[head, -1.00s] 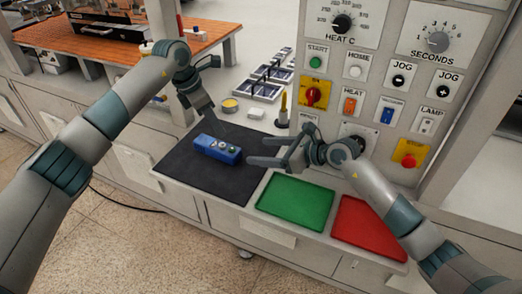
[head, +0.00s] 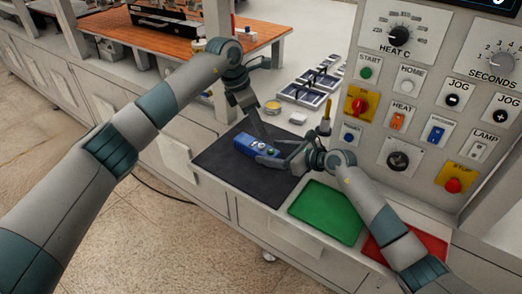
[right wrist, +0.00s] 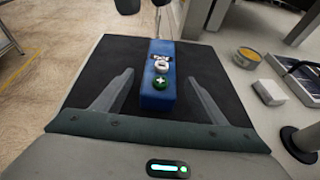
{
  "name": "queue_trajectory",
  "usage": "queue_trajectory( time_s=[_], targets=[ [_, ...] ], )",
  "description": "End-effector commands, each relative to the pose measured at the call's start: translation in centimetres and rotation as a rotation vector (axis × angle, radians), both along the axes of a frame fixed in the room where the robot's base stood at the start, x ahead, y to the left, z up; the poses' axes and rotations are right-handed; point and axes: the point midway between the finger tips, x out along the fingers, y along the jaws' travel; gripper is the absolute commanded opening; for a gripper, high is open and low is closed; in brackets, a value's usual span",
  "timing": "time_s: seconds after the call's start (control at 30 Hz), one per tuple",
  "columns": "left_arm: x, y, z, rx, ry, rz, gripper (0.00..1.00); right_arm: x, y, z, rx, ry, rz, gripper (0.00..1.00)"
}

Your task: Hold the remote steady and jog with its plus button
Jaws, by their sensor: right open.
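The blue remote (head: 243,143) lies on the dark mat (head: 215,160). My right gripper (head: 267,153) is open at the remote's right end in the head view. In the right wrist view its fingers (right wrist: 160,77) stand apart on either side of the remote, with gaps between. My left gripper (head: 256,133) points down beside the remote's far side; its jaw opening and any contact are unclear.
A green tray (head: 327,212) and a red tray (head: 425,243) lie right of the mat. The upright control panel (head: 425,70) stands behind them. A yellow-topped tin (head: 272,107), a white block (head: 298,118) and a dark divided tray (head: 310,88) are behind the mat.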

Motion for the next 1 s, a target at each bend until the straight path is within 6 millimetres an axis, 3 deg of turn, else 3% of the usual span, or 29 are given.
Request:
queue_trajectory(
  time_s=[0.2,0.4,0.83,1.0],
  targets=[
    [0.0,0.0,0.0,0.000,0.000,0.000,0.31,2.1,2.4,-1.2,0.002,0.001,-0.001,0.66],
    [0.0,0.0,0.0,0.000,0.000,0.000,0.31,3.1,3.6,-1.9,0.001,-0.001,0.000,0.66],
    [0.0,0.0,0.0,0.000,0.000,0.000,0.31,3.4,3.9,-2.1,0.000,-0.002,-0.001,0.66],
    [0.0,0.0,0.0,0.000,0.000,0.000,0.31,3.4,3.9,-2.1,0.000,-0.002,-0.001,0.25]
  ],
)
